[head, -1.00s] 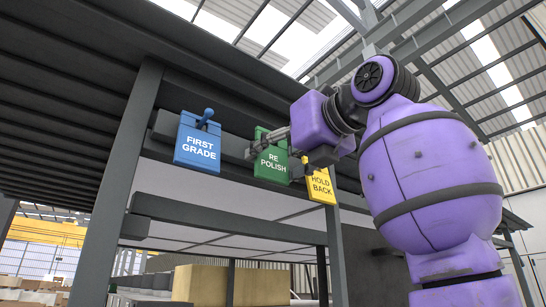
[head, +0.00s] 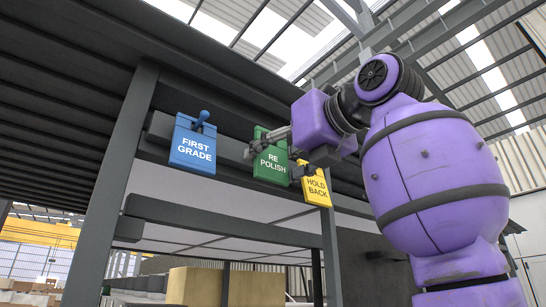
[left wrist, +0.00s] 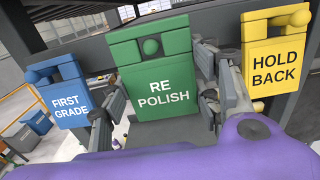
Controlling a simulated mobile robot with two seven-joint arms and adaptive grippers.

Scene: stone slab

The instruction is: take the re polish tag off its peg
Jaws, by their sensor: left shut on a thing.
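The green RE POLISH tag (head: 271,168) is at the dark beam, between the blue and yellow tags. My left gripper (head: 272,158) is shut on it, with one finger at each side edge. In the left wrist view the green tag (left wrist: 155,75) fills the middle, face on and nearly upright, between the fingers of my left gripper (left wrist: 153,112). How far the tag sits along the peg cannot be told. My right gripper is not in view.
The blue FIRST GRADE tag (head: 193,160) hangs on its peg (head: 203,117) to the left. The yellow HOLD BACK tag (head: 316,195) hangs close on the right, near my gripper. A grey post (head: 115,180) and lower rail (head: 220,222) frame the rack.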

